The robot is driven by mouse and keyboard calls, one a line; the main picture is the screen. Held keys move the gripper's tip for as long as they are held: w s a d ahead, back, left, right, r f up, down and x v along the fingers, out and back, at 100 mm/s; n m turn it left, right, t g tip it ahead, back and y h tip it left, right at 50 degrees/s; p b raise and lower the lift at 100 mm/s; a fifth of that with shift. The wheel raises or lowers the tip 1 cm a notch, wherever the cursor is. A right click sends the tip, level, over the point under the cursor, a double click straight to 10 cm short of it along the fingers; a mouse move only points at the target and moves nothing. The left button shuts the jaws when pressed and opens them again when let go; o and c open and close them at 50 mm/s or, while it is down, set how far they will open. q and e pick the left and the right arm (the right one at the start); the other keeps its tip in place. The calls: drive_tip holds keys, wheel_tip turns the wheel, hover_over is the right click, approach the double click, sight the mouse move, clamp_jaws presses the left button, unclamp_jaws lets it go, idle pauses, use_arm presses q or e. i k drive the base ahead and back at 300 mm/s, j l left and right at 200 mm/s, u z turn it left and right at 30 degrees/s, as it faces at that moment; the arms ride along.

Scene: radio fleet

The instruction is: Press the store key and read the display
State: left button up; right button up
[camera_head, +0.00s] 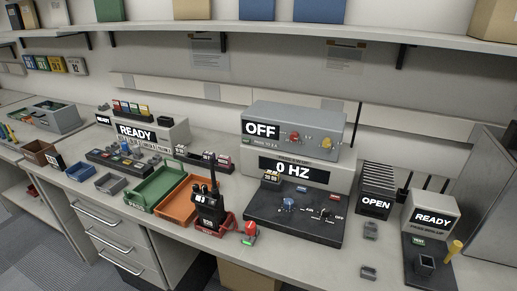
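Several lit displays face me. A white box on the left reads READY (136,133), with a row of small controls below it. A grey box at the back centre reads OFF (261,129). The instrument under it reads 0 HZ (291,170), and its dark front panel (295,217) carries a blue knob (288,202). A black unit reads OPEN (376,204). A white box at the right reads READY (433,219), with a green key (417,240) on the dark base before it. I cannot tell which key is the store key. Neither gripper shows.
A black handheld radio (209,211) stands in a red tray near the front edge. Green (138,198) and orange (171,216) trays lie left of it. A small red and green item (250,232) sits near the edge. A shelf (300,31) overhangs the back.

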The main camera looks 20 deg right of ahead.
sight(299, 188)
drive_tip(key=k+l+z, duration=0.1)
drive_tip(key=z, duration=0.95)
